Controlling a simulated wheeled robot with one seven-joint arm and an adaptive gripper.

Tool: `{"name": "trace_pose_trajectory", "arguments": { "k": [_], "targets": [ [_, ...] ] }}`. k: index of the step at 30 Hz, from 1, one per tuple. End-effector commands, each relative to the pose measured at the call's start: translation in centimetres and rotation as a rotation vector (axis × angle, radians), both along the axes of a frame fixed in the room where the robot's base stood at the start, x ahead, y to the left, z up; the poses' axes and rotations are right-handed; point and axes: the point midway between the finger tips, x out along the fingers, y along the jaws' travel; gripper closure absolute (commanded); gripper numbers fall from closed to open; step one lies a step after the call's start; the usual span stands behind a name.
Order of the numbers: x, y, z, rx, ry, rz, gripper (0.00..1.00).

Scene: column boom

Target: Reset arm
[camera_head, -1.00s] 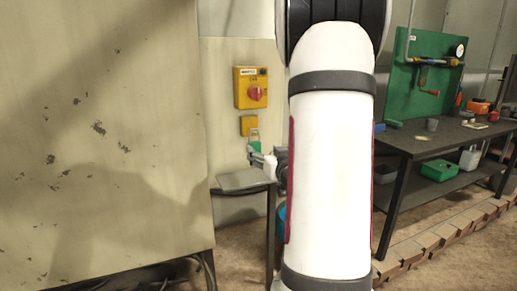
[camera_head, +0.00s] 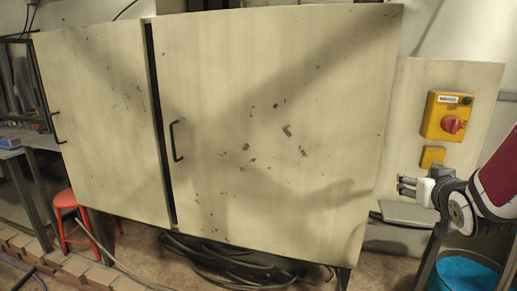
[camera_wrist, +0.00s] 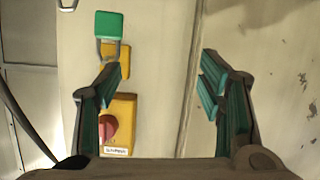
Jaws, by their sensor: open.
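My gripper (camera_head: 402,187) is open and empty in front of the wall panel, just below the small yellow block. In the wrist view its two fingers (camera_wrist: 163,82) stand wide apart with bare panel between them. That view is upside down. It shows a green padlock (camera_wrist: 109,25) with its grey shackle reaching the yellow block (camera_wrist: 116,58), and the yellow switch box (camera_wrist: 122,112) with its red knob. The padlock is apart from the fingers. In the head view the padlock does not show. My forearm enters from the right edge.
A large beige cabinet (camera_head: 290,90) with two doors and black handles fills the middle. A grey shelf (camera_head: 408,212) lies below the gripper, and a blue bucket (camera_head: 465,272) stands under my arm. A red stool (camera_head: 68,205) and cables lie at the left.

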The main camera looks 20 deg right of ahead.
Motion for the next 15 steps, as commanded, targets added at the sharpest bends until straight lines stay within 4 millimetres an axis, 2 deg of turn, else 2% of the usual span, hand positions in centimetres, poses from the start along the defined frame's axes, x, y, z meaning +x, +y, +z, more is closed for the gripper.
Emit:
{"name": "trace_pose_trajectory", "arguments": {
  "k": [1,5,8,11,15],
  "targets": [
    [0.0,2.2,1.6,0.012,0.038,0.018,0.38],
    [-1.1,7.2,3.0,0.063,0.162,0.049,0.38],
    [-2.7,11.5,4.0,0.108,0.257,0.087,0.38],
    [-5.1,15.9,4.8,0.155,0.358,0.137,0.38],
    [-9.8,22.1,5.9,0.219,0.506,0.229,0.38]
  ]
}}
